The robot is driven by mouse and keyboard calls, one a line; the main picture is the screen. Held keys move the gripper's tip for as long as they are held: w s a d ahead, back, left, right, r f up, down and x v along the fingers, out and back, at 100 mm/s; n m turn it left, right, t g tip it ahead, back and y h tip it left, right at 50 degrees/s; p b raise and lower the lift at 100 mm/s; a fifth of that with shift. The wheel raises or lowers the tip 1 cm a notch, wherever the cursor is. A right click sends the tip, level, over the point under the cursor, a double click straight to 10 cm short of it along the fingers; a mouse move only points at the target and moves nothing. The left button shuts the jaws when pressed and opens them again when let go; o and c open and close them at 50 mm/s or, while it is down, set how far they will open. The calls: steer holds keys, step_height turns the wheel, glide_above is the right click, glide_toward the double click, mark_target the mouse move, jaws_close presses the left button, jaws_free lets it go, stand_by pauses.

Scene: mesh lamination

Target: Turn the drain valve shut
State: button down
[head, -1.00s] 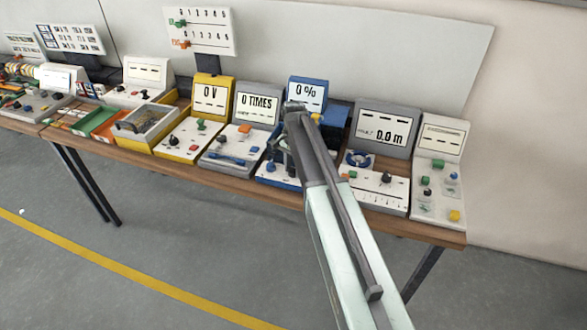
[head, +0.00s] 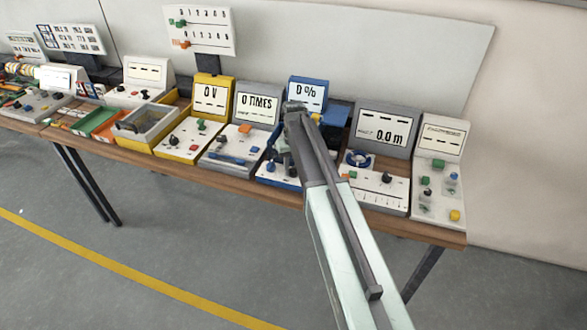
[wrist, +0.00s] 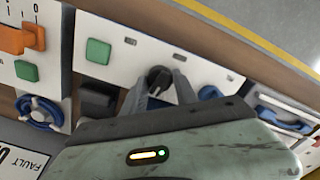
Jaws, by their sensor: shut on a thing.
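A dark round knob (wrist: 158,76), which I take for the drain valve, stands on a white panel (wrist: 130,45) in the wrist view. My gripper (wrist: 164,90) has its two grey fingers on either side of the knob and is shut on it. In the head view my gripper (head: 282,158) is low over the blue-framed station (head: 290,183) whose display (head: 308,95) reads 0 %. My arm hides much of that station and the knob there.
A green button (wrist: 98,51) and a blue knob (wrist: 209,92) flank the held knob. The grey 0.0 m station (head: 385,130), with a blue ring (head: 358,159), stands to the right. The 0 TIMES station (head: 257,105) stands to the left. The floor in front is clear.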

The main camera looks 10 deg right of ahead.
mark_target(293, 168)
steer(key=shift+n, duration=1.1)
steer(key=c, duration=1)
jaws_free()
steer(key=shift+o, duration=0.2)
step_height(293, 168, up, 8)
steer(key=p, duration=0.8)
steer(key=shift+a, duration=0.1)
steer(key=shift+f, duration=0.1)
steer(key=shift+f, duration=0.1)
